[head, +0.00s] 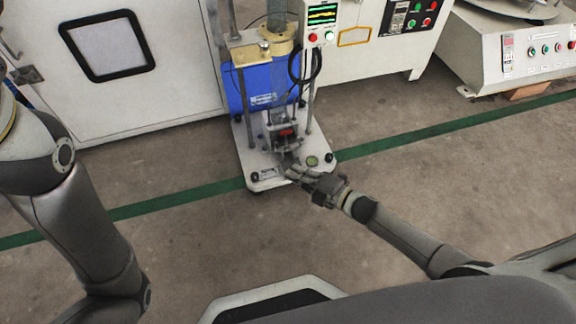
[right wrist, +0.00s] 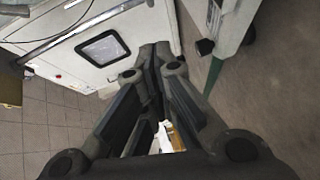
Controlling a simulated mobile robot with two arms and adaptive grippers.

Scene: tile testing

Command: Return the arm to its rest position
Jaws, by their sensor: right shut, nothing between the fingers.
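My right arm comes in from the right in the head view. Its gripper (head: 300,176) is over the front edge of a testing machine's base plate (head: 262,160). The right wrist view shows the same gripper (right wrist: 155,62) with its fingers closed together and nothing held. I cannot tell whether the fingertips touch the machine. My left arm (head: 80,225) hangs down at the left of the head view, and its gripper is out of the picture.
The testing machine has a blue body (head: 262,85), upright posts and a small control box (head: 321,22). A white cabinet (head: 110,95) stands behind to the left. Another machine (head: 515,55) stands at the right. A green line (head: 440,130) crosses the open floor.

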